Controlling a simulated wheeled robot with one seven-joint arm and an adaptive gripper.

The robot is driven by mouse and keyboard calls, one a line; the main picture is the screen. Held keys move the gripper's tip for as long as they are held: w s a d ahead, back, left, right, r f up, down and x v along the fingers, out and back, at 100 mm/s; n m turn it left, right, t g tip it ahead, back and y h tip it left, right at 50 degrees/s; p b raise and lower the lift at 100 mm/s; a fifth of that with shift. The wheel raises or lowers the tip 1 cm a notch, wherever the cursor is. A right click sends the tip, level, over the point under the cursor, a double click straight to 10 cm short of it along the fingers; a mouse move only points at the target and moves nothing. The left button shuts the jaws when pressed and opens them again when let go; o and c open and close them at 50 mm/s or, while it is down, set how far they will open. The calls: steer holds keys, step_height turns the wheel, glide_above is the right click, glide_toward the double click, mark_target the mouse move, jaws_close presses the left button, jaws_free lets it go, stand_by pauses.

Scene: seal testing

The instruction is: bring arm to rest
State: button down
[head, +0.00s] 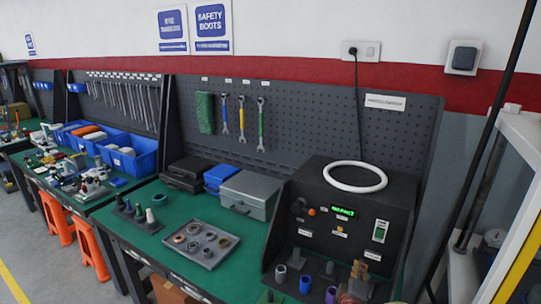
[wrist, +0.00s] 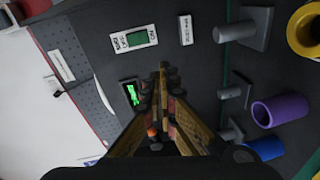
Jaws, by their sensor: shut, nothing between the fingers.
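My gripper (wrist: 163,72) shows in the wrist view, running up the middle from the bottom edge. Its two fingers meet at their dark tips with nothing between them. Past the tips is the dark front panel of the test station (wrist: 200,60), seen turned on its side. The tips look apart from the panel, but I cannot tell how far. The test station (head: 328,190) stands there at the right end of the green bench, with a white ring (head: 355,164) on top.
The grey tray (head: 200,261) and the toolboxes (head: 247,193) are on the green bench (head: 152,247). A white frame (head: 520,140) stands far right.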

steer(key=a+r+m+g+y, duration=0.1)
steer(key=a+r+m+y, duration=0.1)
steer(key=a+r+y, duration=0.45)
steer(key=s+a+r+m+g+y, duration=0.25)
steer(key=s+a+r, duration=0.25)
steer(key=s+a, duration=0.3)
steer(key=s+r+m+g+h, duration=0.1)
steer(key=s+m+g, duration=0.4)
steer(key=s, duration=1.9)
steer(key=shift+s+d+m, duration=0.15)
steer(key=shift+d+m, duration=0.3)
steer(key=c, duration=2.5)
jaws_free()
steer(key=shift+r+g, duration=0.1)
steer(key=shift+g, duration=0.15)
steer(key=shift+c, duration=0.2)
